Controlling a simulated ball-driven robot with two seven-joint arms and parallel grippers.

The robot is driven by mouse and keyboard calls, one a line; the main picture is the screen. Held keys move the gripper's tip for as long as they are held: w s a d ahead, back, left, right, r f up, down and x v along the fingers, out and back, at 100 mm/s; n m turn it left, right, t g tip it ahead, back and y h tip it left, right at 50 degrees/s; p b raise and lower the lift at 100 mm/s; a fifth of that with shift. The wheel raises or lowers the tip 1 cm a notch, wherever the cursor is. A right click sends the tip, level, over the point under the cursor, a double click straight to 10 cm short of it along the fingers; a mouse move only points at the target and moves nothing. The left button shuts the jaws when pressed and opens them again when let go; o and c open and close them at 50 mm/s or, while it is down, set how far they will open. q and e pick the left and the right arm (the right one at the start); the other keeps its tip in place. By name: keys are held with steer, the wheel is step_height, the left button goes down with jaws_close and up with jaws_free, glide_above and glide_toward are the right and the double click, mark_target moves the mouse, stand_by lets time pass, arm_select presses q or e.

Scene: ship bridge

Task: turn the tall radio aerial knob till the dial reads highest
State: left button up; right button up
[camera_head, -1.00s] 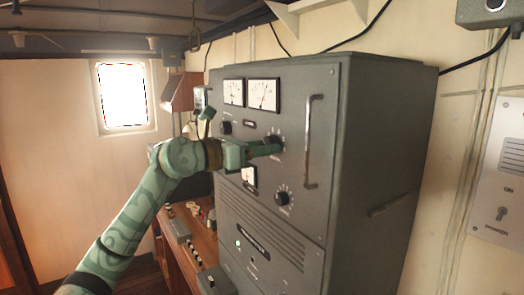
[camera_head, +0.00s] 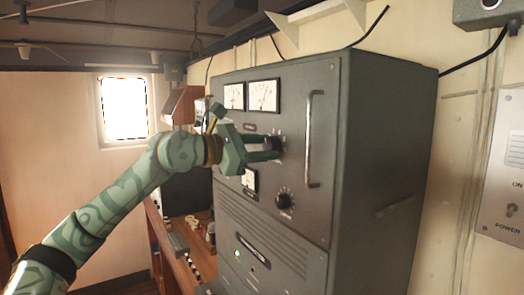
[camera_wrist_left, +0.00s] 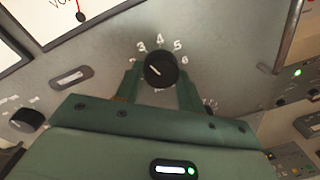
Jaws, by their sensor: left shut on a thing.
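The tall grey radio cabinet (camera_head: 370,170) fills the middle of the head view. My left gripper (camera_head: 273,147) is at a black knob (camera_head: 275,143) on its front, below the upper meters. In the left wrist view, the fingers (camera_wrist_left: 160,82) sit on either side of the round black knob (camera_wrist_left: 160,68), shut on it. Its white pointer line points up-left, and numbers ring it. The larger upper meter (camera_head: 264,96) has a thin needle whose reading is too small to tell. In the wrist view, part of a meter (camera_wrist_left: 75,20) shows a red needle. My right gripper is out of view.
A smaller meter (camera_head: 234,96) sits left of the large one. A lower knob (camera_head: 284,200) and a vertical handle (camera_head: 314,140) are on the same front. A desk (camera_head: 180,255) with small items stands left of the cabinet. A power switch panel (camera_head: 508,180) is on the right wall.

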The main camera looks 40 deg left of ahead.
arm_select(q)
steer(key=shift+r, duration=0.1)
stand_by(0.4)
steer(key=o, duration=1)
steer(key=shift+s+a+f+b, duration=0.15)
steer(key=shift+s+f+b, duration=0.1)
steer(key=shift+b, duration=0.25)
steer(key=b+v, duration=0.4)
steer(key=v, duration=0.1)
steer(key=b+v, duration=1)
steer(key=shift+s+r, duration=0.3)
steer(key=shift+s, duration=0.1)
